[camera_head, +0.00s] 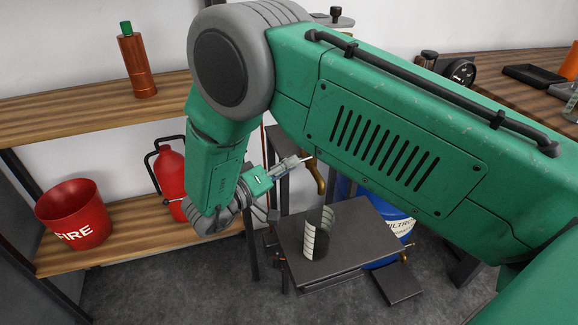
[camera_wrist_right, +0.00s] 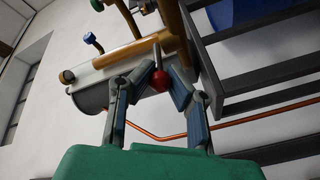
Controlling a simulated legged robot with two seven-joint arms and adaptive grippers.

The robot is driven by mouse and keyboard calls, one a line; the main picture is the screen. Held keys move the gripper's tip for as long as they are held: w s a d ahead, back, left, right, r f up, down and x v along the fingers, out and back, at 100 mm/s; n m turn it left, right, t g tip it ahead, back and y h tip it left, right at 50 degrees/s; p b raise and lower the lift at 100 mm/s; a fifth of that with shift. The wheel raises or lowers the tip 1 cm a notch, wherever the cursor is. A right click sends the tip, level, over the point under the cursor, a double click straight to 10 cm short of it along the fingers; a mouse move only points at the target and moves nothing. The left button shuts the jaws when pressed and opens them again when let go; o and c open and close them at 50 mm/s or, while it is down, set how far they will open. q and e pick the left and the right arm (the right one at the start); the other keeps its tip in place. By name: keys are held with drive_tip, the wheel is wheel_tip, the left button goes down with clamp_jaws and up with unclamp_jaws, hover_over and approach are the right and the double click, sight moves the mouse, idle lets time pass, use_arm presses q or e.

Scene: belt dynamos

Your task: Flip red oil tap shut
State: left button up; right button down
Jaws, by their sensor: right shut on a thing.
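The red oil tap shows in the right wrist view as a red ball knob (camera_wrist_right: 160,81) on a short metal lever, which points up from the knob in the picture. The lever meets a brass pipe beside a pale cylinder (camera_wrist_right: 118,62). My right gripper (camera_wrist_right: 154,74) has its two fingers closed around the lever and red knob. My left gripper is in neither view.
A dark table (camera_head: 345,235) with a striped cylinder (camera_head: 308,241) stands below my gripper, a blue drum (camera_head: 393,222) behind it. Shelves at left hold a red fire bucket (camera_head: 75,215), a red extinguisher (camera_head: 171,172) and a copper bottle (camera_head: 137,65). A copper pipe (camera_wrist_right: 235,122) runs behind my fingers.

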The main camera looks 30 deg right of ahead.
drive_tip(key=shift+w+f+m+g+b, duration=0.15)
drive_tip(key=shift+w+m+g+b, duration=0.1)
drive_tip(key=shift+m+g, duration=0.25)
drive_tip(key=shift+w+f+m+g+b, duration=0.15)
drive_tip(key=shift+m+g+b, duration=0.15)
drive_tip(key=shift+g, duration=0.4)
drive_tip(key=shift+w+r+m+g, duration=0.15)
drive_tip(key=shift+m+g, duration=0.25)
drive_tip(key=shift+g, duration=0.3)
drive_tip(key=c, duration=1.5)
unclamp_jaws()
drive_tip(key=shift+d, duration=0.1)
drive_tip(key=shift+o, duration=0.2)
drive_tip(key=shift+w, duration=0.1)
drive_tip(key=a, duration=0.7)
drive_tip(key=shift+w+a, duration=0.25)
drive_tip(key=shift+a, duration=0.05)
